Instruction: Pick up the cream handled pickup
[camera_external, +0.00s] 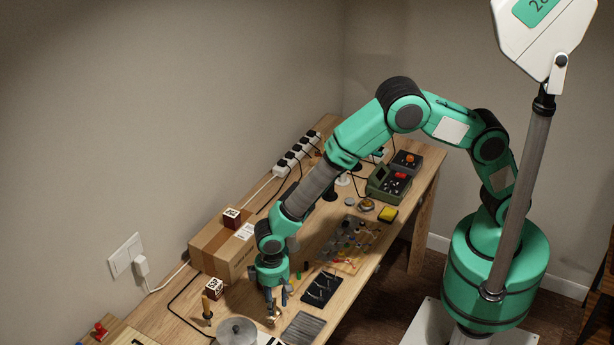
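My gripper (276,302) points down over the near part of the wooden workbench (158,318). Its two blue-grey fingers look spread apart, with a gap between them. A small tan-and-gold item (272,319) lies just below the fingertips. It may be the cream handled pickup, but it is too small and partly covered to tell. I cannot tell whether the fingers touch it. A small upright tool with a yellow-tan handle (206,304) stands to the left of my gripper.
A cardboard box (209,249) stands left behind my gripper. A round metal disc (237,332) is at the front left. A black tray (321,288) and a grey ribbed mat (303,327) lie to the right. A parts board (350,246) and green device (388,184) are farther back.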

